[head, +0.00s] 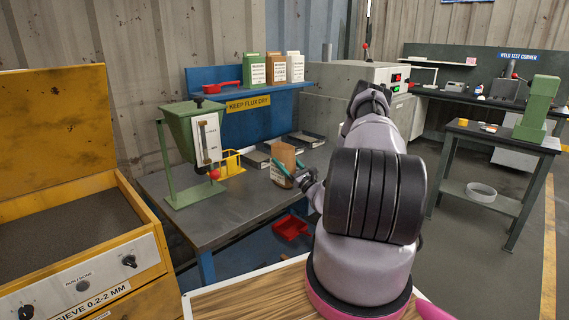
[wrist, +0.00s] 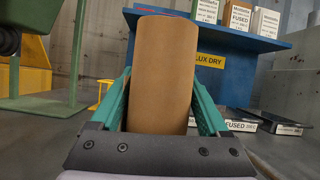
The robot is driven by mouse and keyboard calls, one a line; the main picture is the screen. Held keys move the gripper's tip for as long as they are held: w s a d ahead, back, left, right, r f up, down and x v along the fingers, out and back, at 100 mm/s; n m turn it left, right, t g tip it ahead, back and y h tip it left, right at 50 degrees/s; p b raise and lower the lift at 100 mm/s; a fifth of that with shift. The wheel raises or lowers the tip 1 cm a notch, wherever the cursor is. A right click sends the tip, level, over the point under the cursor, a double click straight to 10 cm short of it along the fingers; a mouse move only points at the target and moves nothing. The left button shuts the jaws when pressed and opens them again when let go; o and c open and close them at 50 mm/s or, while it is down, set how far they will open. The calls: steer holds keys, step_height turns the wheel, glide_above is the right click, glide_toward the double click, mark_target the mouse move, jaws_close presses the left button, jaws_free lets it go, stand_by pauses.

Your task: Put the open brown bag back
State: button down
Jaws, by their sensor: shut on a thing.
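The brown bag (head: 283,155) is between the teal fingers of my gripper (head: 288,167), above or on the grey bench; I cannot tell whether its bottom touches. In the wrist view the bag (wrist: 163,70) stands upright between the fingers of my gripper (wrist: 160,100), which are shut on it; its plain brown side faces the camera. A blue shelf (head: 228,113) at the back of the bench carries a green bag (head: 254,69), a brown bag (head: 276,70) and a white bag (head: 295,67) at its right end.
Dark trays (head: 257,159) lie on the bench (head: 232,201) beside the held bag. A green hopper stand (head: 190,125) and a yellow holder (head: 231,163) are to the left. A red scoop (head: 222,87) lies on the shelf. The shelf middle looks clear.

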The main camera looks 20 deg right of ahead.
steer(key=shift+f, duration=0.3)
jaws_free()
steer(key=v, duration=1.2)
steer(key=shift+s, duration=0.15)
